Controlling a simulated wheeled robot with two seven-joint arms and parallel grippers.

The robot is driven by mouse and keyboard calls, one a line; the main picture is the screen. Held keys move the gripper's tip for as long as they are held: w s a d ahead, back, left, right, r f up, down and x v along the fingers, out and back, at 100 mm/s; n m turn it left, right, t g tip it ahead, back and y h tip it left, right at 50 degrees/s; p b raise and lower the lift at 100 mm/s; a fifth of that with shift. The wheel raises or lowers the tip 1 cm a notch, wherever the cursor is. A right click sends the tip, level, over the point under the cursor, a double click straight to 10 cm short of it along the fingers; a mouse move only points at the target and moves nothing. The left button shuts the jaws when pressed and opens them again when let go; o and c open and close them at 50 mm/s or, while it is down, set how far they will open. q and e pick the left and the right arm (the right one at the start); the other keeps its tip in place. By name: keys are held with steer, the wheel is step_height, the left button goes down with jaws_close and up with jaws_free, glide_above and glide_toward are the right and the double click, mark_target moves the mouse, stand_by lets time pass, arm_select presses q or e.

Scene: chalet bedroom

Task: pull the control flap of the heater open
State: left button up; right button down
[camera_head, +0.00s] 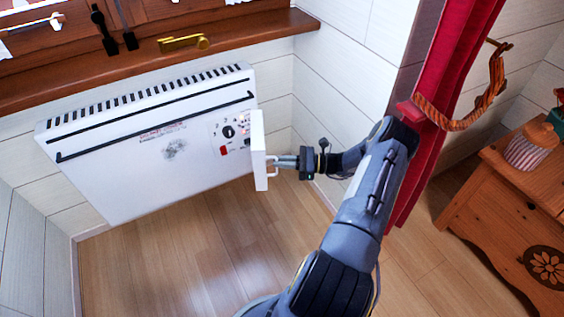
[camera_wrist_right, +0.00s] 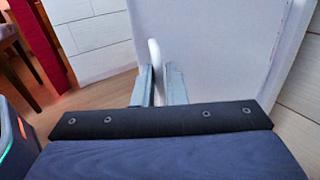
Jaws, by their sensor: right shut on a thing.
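The white heater (camera_head: 150,150) hangs on the wall under the window sill. Its control flap (camera_head: 258,145) stands open, swung out from the heater's right end, with the knob and red switch of the control panel (camera_head: 232,135) uncovered. My right gripper (camera_head: 277,162) is at the flap's outer face, shut on its white handle. In the right wrist view the handle (camera_wrist_right: 155,58) stands between the two fingers (camera_wrist_right: 159,85), and the flap (camera_wrist_right: 215,50) fills the area behind them. My left gripper is not in view.
A wooden sill (camera_head: 150,62) with a brass handle (camera_head: 185,42) lies above the heater. A red curtain (camera_head: 435,90) with a rope tie hangs right of my arm. A wooden cabinet (camera_head: 510,190) stands at the right. The floor (camera_head: 180,250) below the heater is clear.

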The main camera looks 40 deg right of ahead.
steer(key=shift+w+d+r, duration=0.3)
steer(key=shift+w+d, duration=0.2)
steer(key=shift+w, duration=0.1)
steer(key=c, duration=1.9)
jaws_free()
steer(key=o, duration=0.4)
steer(key=shift+w+f, duration=0.1)
steer(key=shift+w, duration=0.1)
steer(key=shift+s, duration=0.1)
steer(key=shift+a, duration=0.1)
